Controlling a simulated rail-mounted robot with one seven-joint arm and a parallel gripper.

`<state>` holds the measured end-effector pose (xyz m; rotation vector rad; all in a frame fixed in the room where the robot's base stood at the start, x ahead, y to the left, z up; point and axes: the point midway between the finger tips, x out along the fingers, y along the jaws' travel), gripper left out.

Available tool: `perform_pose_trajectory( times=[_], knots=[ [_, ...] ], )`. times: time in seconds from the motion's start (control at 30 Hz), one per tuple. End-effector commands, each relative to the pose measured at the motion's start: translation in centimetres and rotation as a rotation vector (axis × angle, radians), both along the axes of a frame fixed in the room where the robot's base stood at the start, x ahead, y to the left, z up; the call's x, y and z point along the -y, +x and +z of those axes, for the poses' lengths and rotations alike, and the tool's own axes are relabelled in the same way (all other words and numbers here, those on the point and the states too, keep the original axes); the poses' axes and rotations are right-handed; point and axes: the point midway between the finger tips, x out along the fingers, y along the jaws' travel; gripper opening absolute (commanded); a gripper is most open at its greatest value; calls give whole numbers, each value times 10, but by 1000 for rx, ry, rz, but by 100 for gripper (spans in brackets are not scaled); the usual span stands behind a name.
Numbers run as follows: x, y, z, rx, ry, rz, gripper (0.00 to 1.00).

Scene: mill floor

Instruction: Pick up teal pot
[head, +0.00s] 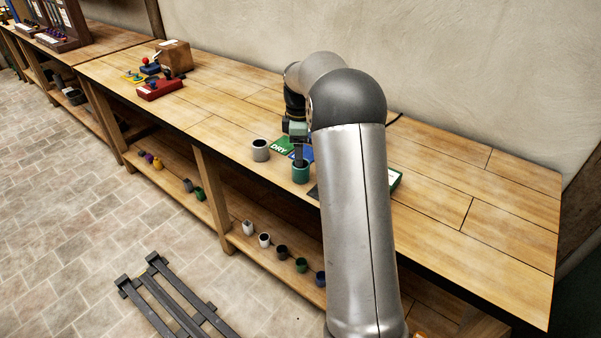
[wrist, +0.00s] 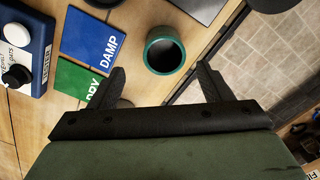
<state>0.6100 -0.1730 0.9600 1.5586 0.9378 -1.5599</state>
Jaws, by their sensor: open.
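The teal pot (head: 301,174) stands upright on the workbench near its front edge in the head view. In the wrist view I look down into the teal pot (wrist: 165,54), with its round rim and dark inside showing. The pot appears beyond the fingertips, roughly centred in the gap. I see no contact with the pot.
A pale grey pot (head: 260,150) stands left of the teal pot. A blue DAMP card (wrist: 93,38) and a green DRY card (wrist: 80,82) lie beside it. A blue box with knobs (wrist: 38,35) is at the wrist view's left. Several small pots line the lower shelf (head: 232,236).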

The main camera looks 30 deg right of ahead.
Motion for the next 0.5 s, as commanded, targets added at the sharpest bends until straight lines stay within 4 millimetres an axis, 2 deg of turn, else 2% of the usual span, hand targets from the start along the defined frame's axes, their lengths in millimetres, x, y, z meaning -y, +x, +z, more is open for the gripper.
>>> perform_pose_trajectory(
  times=[0.1, 0.27, 0.5],
  knots=[
    [0, 0, -13, -2, 1, 0, 72],
    [0, -1, -22, -1, 0, 0, 72],
    [0, -7, -57, -3, 1, 0, 72]
  ],
)
